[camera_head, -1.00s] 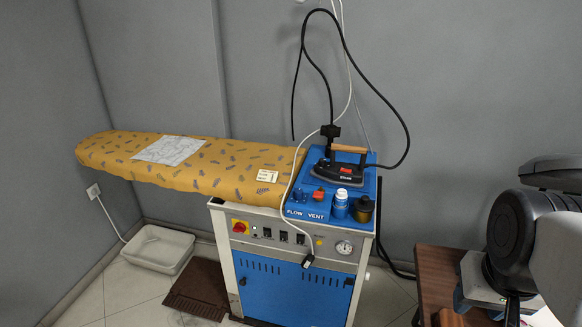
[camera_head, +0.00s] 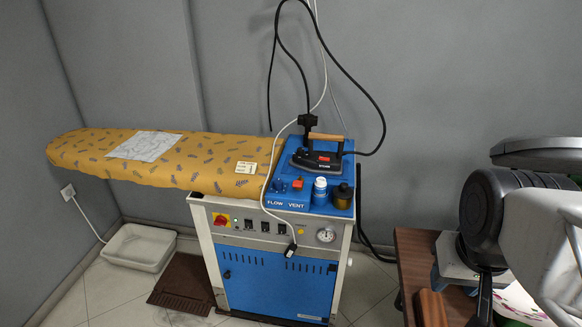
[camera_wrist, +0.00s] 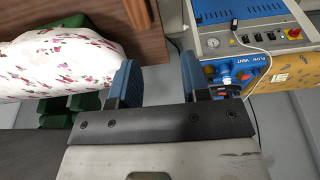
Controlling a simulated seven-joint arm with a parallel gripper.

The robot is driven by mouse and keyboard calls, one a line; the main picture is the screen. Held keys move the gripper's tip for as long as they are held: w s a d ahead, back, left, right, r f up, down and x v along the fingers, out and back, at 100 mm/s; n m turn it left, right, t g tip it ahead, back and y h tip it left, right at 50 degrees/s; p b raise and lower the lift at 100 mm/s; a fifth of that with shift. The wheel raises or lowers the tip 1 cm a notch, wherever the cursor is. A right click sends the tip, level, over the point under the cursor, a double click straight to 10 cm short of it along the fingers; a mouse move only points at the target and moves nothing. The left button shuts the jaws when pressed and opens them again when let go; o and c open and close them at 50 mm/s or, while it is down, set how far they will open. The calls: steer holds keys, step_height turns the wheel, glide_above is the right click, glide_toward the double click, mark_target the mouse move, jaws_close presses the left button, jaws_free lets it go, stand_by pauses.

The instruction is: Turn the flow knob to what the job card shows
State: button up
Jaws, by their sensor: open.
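The flow knob (camera_head: 279,187) looks like a small dark blue knob above the FLOW label, on the blue top of the ironing station (camera_head: 330,205). Its pointer setting is too small to read. The job card (camera_head: 246,167) is a small pale card on the yellow board beside the blue top; its print is not legible. In the wrist view the blue top (camera_wrist: 238,62) with the FLOW and VENT labels appears beyond and right of my gripper. My gripper (camera_wrist: 157,80) is open, with nothing between its blue fingers, well apart from the knob.
A red knob (camera_head: 297,183), a white bottle (camera_head: 319,192), a dark amber bottle (camera_head: 343,196) and the iron (camera_head: 316,160) crowd the blue top. A white cable (camera_head: 268,180) crosses near the flow knob. A brown table (camera_head: 413,262) stands at right. A tray (camera_head: 139,248) sits on the floor.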

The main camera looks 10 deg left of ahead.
steer(key=o, duration=0.3)
steer(key=shift+w, duration=0.1)
steer(key=w+a+r+n, duration=0.2)
steer(key=w+a, duration=0.1)
steer(key=w, duration=0.5)
steer(key=w+a+r+n, duration=0.1)
steer(key=w+a+n, duration=0.15)
steer(key=w, duration=0.55)
steer(key=n+g, duration=0.2)
steer(key=n, duration=0.9)
glide_above(278, 182)
steer(key=f, duration=1.7)
steer(key=shift+s+d+f, duration=0.15)
steer(key=shift+d+f, duration=0.2)
steer(key=shift+f, duration=0.05)
steer(key=shift+w+a+f+n, duration=0.2)
steer(key=shift+a+f+n, duration=0.1)
steer(key=shift+a, duration=0.1)
